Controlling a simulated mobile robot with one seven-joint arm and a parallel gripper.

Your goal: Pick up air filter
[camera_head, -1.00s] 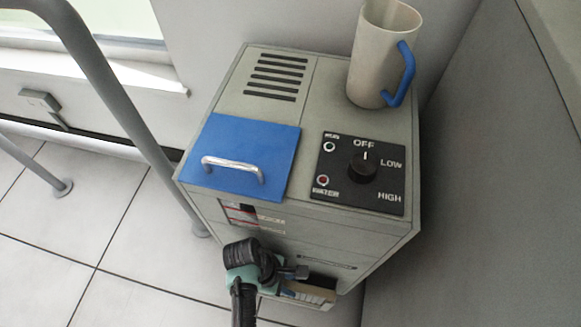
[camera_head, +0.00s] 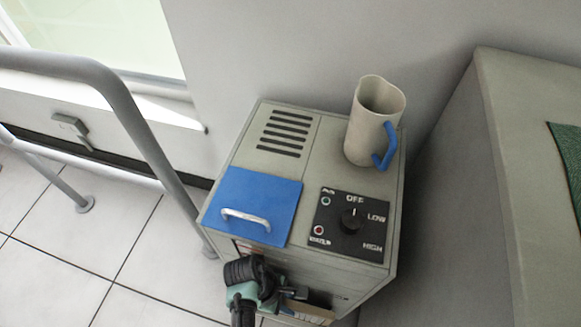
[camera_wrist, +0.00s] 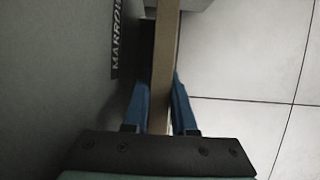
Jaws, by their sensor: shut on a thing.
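The air filter (camera_head: 316,314) shows as a tan-edged panel at the lower front of the grey machine, partly cut off by the bottom of the head view. In the wrist view its tan edge (camera_wrist: 164,60) runs upright between two blue fingers. My gripper (camera_wrist: 160,98) is shut on this edge, one finger on each side. In the head view my gripper (camera_head: 292,294) is at the machine's front, below the blue lid. Most of the filter is hidden, and I cannot tell how far it sits inside the machine.
The grey machine (camera_head: 300,238) has a blue lid (camera_head: 262,196), a black control panel (camera_head: 340,240) and a white jug (camera_head: 366,135) on top. A grey rail (camera_head: 150,140) stands at left. A grey counter (camera_head: 495,180) is at right. The tiled floor at left is clear.

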